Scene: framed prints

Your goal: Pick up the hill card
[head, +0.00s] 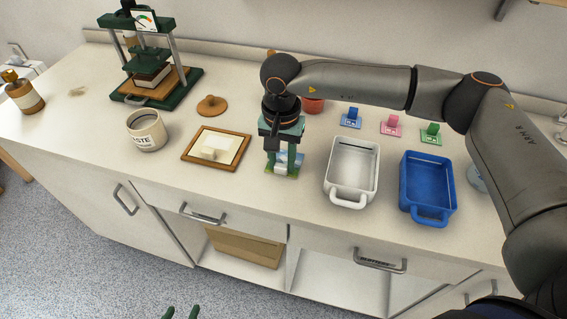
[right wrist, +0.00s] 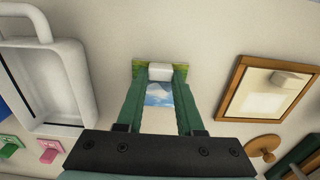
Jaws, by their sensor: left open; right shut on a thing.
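The hill card (head: 294,161) is a small print with blue sky, a pale hill and green edges. It lies below my right gripper (head: 282,168), flat at the counter, and I cannot tell whether it is lifted. In the right wrist view the card (right wrist: 158,97) shows between the green fingers. A white block (right wrist: 160,72) stands on it between the fingertips, and the right gripper is shut on this block. The fingers hide part of the card. My left gripper (head: 181,312) shows only its green fingertips at the bottom edge, apart and empty.
A wooden frame (head: 243,149) lies left of the card, with a paste pot (head: 147,131) and a press (head: 184,83) beyond. A white tray (head: 330,170) and blue tray (head: 405,185) are right. Blue, pink and green small stands (head: 431,134) sit behind them.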

